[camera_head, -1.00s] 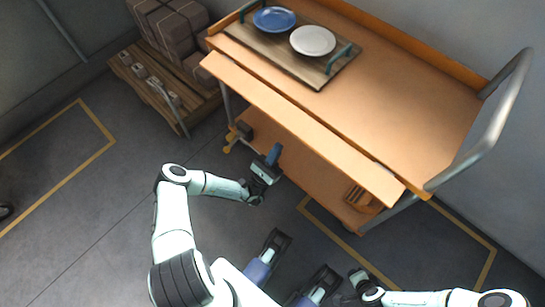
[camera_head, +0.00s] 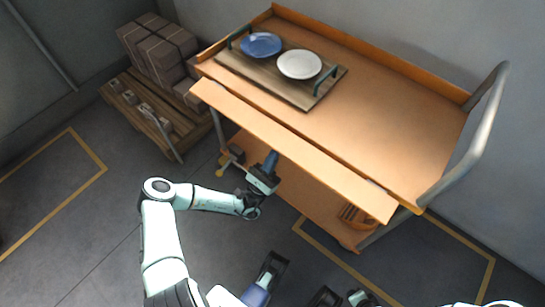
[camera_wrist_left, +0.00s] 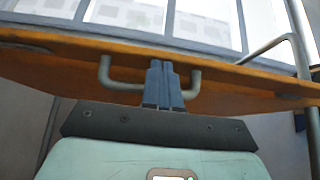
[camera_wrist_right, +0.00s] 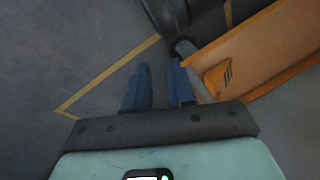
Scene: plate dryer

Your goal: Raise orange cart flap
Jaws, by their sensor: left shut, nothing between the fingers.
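The orange cart flap (camera_head: 290,145) is a long panel along the near side of the cart's orange top (camera_head: 400,135), jutting outward; I cannot tell its exact tilt. My left gripper (camera_head: 271,160) is at the flap's outer edge, near mid-length, its tips by the underside. In the left wrist view its blue fingers (camera_wrist_left: 163,75) are shut and empty, in front of a grey U-shaped handle (camera_wrist_left: 194,88) at the orange board (camera_wrist_left: 70,55). Whether they touch it is unclear. My right gripper (camera_wrist_right: 158,88) is open and empty, low near the cart's lower right end.
A tray (camera_head: 297,95) with a blue plate (camera_head: 261,44) and a white plate (camera_head: 299,64) stands on the cart top. A grey push handle (camera_head: 487,115) is at the right. Boxes (camera_head: 158,48) on a pallet stand left. Floor before the cart is clear.

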